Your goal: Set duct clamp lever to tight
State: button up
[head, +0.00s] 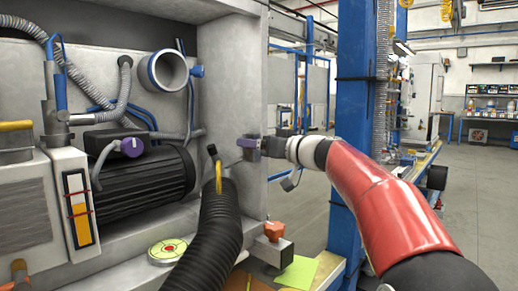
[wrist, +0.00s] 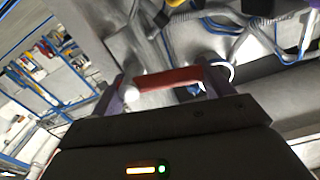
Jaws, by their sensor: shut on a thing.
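My gripper (head: 252,147), with purple fingers, is right of the upper end of a black corrugated duct (head: 207,235) in the head view. In the wrist view my gripper (wrist: 163,88) has a red bar (wrist: 168,79) spanning between its two fingers, and it is shut on this bar, which looks like the lever's grip. A white round end shows at the bar's left. In the head view a thin grey rod (head: 233,162) runs from the fingers toward the duct top. A yellow piece (head: 218,178) stands at the duct top. The grip is hidden there by my fingers.
A grey cabinet wall (head: 231,80) stands close behind my gripper. A black ribbed motor (head: 145,185) and a blue-rimmed port (head: 167,70) are at left. An orange knob (head: 274,231) is below. A blue post (head: 357,110) stands behind my arm.

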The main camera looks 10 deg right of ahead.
jog(key=m, duration=0.3)
jog(key=r+m, duration=0.1)
jog(key=shift+w+d+m, duration=0.2)
jog(key=shift+d+m, duration=0.05)
jog(key=shift+m, duration=0.05)
jog(key=m, duration=0.2)
jog(key=r+m, duration=0.1)
jog(key=shift+w+d+m+p, duration=0.25)
jog(key=shift+d+m+p, duration=0.1)
jog(key=shift+m+p, duration=0.05)
jog(key=m, duration=0.1)
jog(key=m+p, duration=0.1)
jog(key=m, duration=0.1)
jog(key=shift+w+d+r, duration=0.15)
jog(key=shift+w+d, duration=0.1)
jog(key=shift+d, duration=0.1)
jog(key=shift+w+d+m+p, duration=0.25)
jog(key=shift+m+p, duration=0.25)
jog(key=shift+m, duration=0.6)
jog(key=shift+w+d+m+p, duration=0.15)
jog(key=shift+m+p, duration=0.3)
jog(key=shift+m, duration=0.65)
jog(key=shift+d, duration=0.1)
jog(key=o, duration=1.4)
jog(key=shift+c, duration=0.2)
jog(key=b+v, duration=0.1)
jog(key=v, duration=0.7)
